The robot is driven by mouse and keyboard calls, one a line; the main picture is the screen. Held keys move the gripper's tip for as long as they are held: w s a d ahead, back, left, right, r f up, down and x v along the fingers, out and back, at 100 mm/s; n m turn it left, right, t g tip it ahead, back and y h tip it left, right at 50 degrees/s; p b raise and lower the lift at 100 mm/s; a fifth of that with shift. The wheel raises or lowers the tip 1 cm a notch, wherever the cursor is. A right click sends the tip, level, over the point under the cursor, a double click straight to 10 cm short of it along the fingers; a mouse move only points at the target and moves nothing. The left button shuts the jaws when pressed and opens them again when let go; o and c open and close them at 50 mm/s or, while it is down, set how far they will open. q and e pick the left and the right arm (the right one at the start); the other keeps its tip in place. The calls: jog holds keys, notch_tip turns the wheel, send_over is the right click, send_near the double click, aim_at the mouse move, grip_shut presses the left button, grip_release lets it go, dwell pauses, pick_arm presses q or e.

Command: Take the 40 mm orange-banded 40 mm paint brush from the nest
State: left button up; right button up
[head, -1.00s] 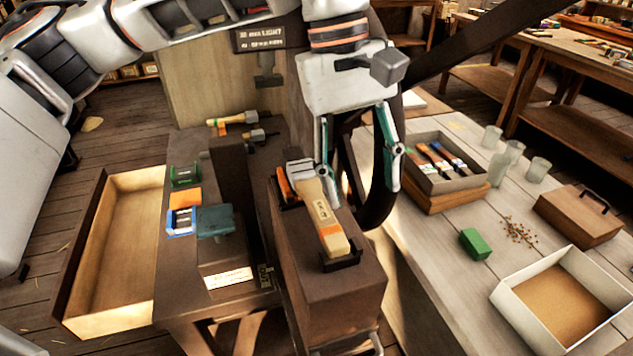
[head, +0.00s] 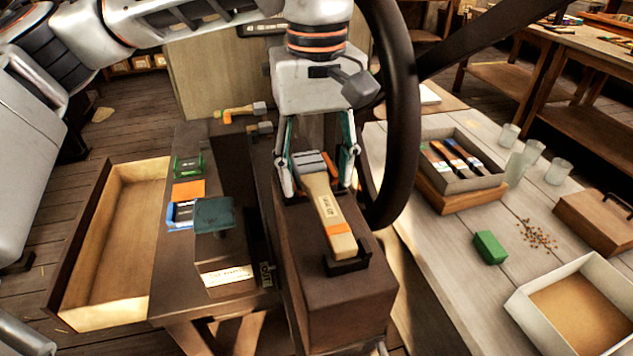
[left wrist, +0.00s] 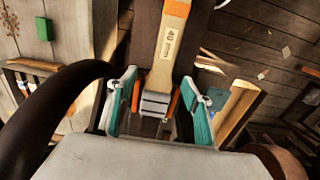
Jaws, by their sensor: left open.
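The orange-banded paint brush (head: 331,217) lies in a dark nest (head: 349,260) on top of the brown press block. Its wooden handle, marked 40 mm, points toward the front, and its metal ferrule is at the back. In the left wrist view the brush (left wrist: 169,45) runs down to its ferrule between orange pieces. My left gripper (head: 318,183) is open, its teal-padded fingers on either side of the ferrule end. The left wrist view shows the fingers (left wrist: 158,118) apart, with gaps to the brush on both sides. Whether they touch anything is not clear. My right gripper is not in view.
The large dark handwheel (head: 404,120) stands close to the right of my left gripper. A box of brushes (head: 463,187), a green block (head: 490,248) and a white tray (head: 520,300) are on the right table. An open drawer (head: 75,250) is at left.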

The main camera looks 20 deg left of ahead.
pick_arm(q)
jog(key=shift+f, duration=0.1)
jog(key=c, duration=1.2)
jog(key=shift+c, duration=0.2)
